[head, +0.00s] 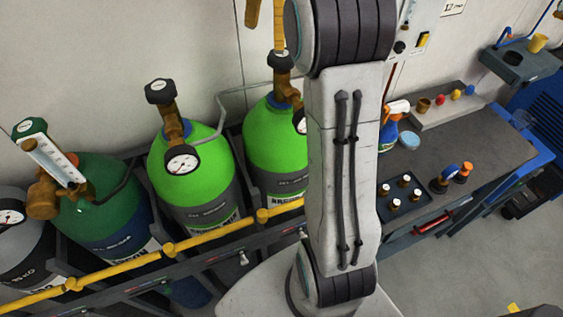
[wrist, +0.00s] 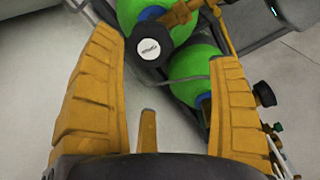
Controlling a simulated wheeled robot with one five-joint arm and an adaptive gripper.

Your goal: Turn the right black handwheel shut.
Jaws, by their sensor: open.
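The right black handwheel (head: 281,60) tops the brass valve of the right bright green cylinder (head: 270,135) in the head view. In the wrist view a black handwheel with a round white label (wrist: 149,45) shows large between my fingertips; it appears to be the same one. My gripper (head: 266,37) has yellow fingers and is just above the right handwheel in the head view. In the wrist view my gripper (wrist: 163,45) is wide open and empty. Whether the fingertips reach down beside the wheel I cannot tell. My arm hides part of the right cylinder.
The left bright green cylinder has another black handwheel (head: 160,91) and a gauge (head: 182,160). A dark green cylinder (head: 100,205) with a flowmeter stands further left. A yellow rail (head: 215,236) runs in front. A workbench (head: 470,150) with small items is at right.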

